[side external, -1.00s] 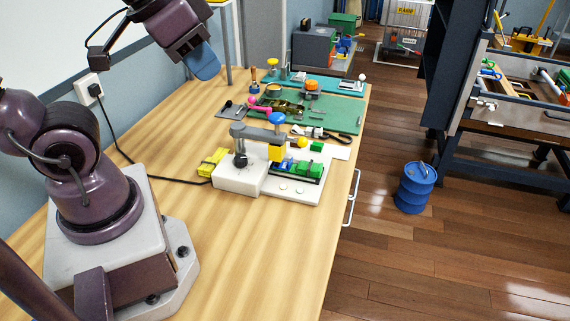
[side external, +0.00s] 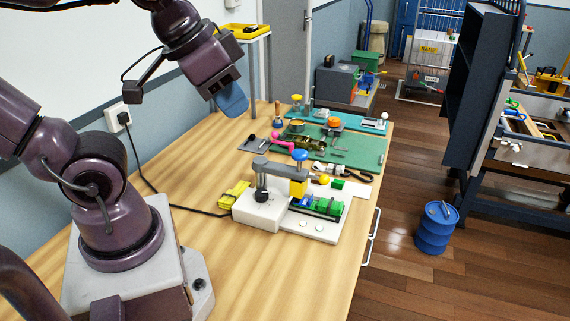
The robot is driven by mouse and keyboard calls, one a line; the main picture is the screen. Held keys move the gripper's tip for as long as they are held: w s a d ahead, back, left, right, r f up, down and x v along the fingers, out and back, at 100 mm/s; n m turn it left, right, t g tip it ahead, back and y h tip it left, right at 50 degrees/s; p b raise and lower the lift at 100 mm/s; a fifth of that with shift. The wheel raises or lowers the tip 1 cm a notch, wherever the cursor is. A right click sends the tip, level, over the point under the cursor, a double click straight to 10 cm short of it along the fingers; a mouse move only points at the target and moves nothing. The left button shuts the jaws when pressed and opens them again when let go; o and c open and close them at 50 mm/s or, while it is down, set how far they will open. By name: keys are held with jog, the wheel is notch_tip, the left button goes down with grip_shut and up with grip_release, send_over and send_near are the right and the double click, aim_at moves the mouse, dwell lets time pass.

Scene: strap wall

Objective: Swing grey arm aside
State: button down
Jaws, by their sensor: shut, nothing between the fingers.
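The grey arm (side external: 276,169) is a horizontal bar on a pivot post above a white base block (side external: 258,212). It reaches right from the post, over the white plate (side external: 325,228) with green and blue blocks (side external: 318,205). Its far end carries a yellow block (side external: 298,188) and a blue knob (side external: 300,155) on top. My gripper (side external: 232,98) is at the upper left, well above the table and apart from the grey arm. Its blue fingers are together, with nothing seen between them.
A yellow item (side external: 234,194) lies left of the base block, by a black cable (side external: 165,200). A green mat (side external: 350,150) with several tools lies behind. A yellow tray (side external: 248,31) stands at the back. The near table (side external: 265,275) is clear.

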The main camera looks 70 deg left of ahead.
jog(key=c, duration=1.5)
grip_release()
jog(key=shift+c, duration=0.2)
jog(key=o, duration=0.4)
jog(key=shift+w+a+f, duration=0.1)
jog(key=shift+a+f, duration=0.15)
jog(key=shift+f, duration=0.1)
jog(key=shift+c, duration=0.2)
jog(key=shift+o, duration=1.3)
jog(key=shift+w+a+f+n+g, duration=0.2)
jog(key=shift+w+a+f+g, duration=0.1)
jog(key=shift+w+f+g, duration=0.25)
jog(key=shift+w+a+f+n+g, duration=0.25)
jog(key=shift+w+f+g, duration=0.1)
jog(key=shift+w, duration=0.25)
jog(key=m+g+h, duration=0.1)
jog(key=m+g, duration=0.5)
jog(key=m, duration=0.6)
send_near(325, 175)
jog(key=x, duration=1)
jog(key=shift+w+a, duration=0.1)
grip_shut()
